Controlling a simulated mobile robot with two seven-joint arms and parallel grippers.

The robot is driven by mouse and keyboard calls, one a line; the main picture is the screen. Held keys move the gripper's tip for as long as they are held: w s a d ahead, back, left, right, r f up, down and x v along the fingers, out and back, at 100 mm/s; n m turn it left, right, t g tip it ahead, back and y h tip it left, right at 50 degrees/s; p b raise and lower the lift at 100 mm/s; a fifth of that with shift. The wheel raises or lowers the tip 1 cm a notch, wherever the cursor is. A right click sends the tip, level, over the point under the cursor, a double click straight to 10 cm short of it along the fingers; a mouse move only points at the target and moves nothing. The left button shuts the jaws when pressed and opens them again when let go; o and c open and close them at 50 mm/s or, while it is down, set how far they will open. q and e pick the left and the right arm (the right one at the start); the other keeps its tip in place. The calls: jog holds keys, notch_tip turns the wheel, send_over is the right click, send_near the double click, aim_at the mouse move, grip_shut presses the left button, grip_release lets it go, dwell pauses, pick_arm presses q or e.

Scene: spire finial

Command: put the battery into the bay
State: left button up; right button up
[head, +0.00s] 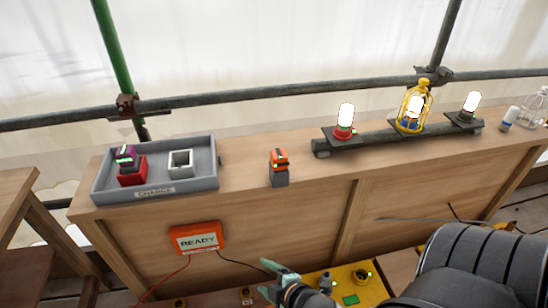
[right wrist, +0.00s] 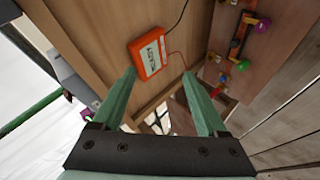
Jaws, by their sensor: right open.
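An orange battery-like block (head: 279,158) with a green light stands upright on a grey block near the front edge of the wooden bench. A purple block (head: 125,154) with a green light sits on a red block (head: 133,172) in the grey tray (head: 204,184) on the left. A pale square socket with a dark opening (head: 181,163), perhaps the bay, stands in the same tray. My right gripper (head: 266,277) is open and empty, low in front of the bench and below the orange block. Its green fingers (right wrist: 159,78) are apart in the right wrist view. My left gripper is not in view.
An orange box reading "READY" (head: 198,239) is on the bench front, with cables. Several lamps stand on a dark rail (head: 365,139) at the right. A yellow panel (head: 350,284) lies low near my gripper. Bench top between tray and rail is mostly clear.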

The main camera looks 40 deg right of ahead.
jog(key=shift+o, duration=0.9)
jog(key=w+d+r+n+t+h+b, duration=0.2)
jog(key=w+d+r+n+h, duration=0.2)
jog(key=d+n, duration=0.5)
jog(key=w+r+n, duration=0.1)
jog(key=w, duration=0.1)
jog(key=shift+w+r+t+b, duration=0.4)
jog(key=n+t+h+b, duration=0.2)
jog(key=n+h, duration=0.2)
jog(key=n, duration=0.4)
send_near(280, 167)
jog(key=x, duration=0.3)
jog(key=shift+n, duration=0.3)
jog(key=x, duration=0.6)
jog(key=shift+w+d, duration=0.1)
jog(key=shift+w, duration=0.05)
jog(key=x, duration=0.5)
jog(key=shift+d+r, duration=0.1)
jog(key=shift+d, duration=0.1)
jog(key=shift+w+d+b, duration=0.2)
jog(key=shift+w+b, duration=0.1)
jog(key=shift+w, duration=0.2)
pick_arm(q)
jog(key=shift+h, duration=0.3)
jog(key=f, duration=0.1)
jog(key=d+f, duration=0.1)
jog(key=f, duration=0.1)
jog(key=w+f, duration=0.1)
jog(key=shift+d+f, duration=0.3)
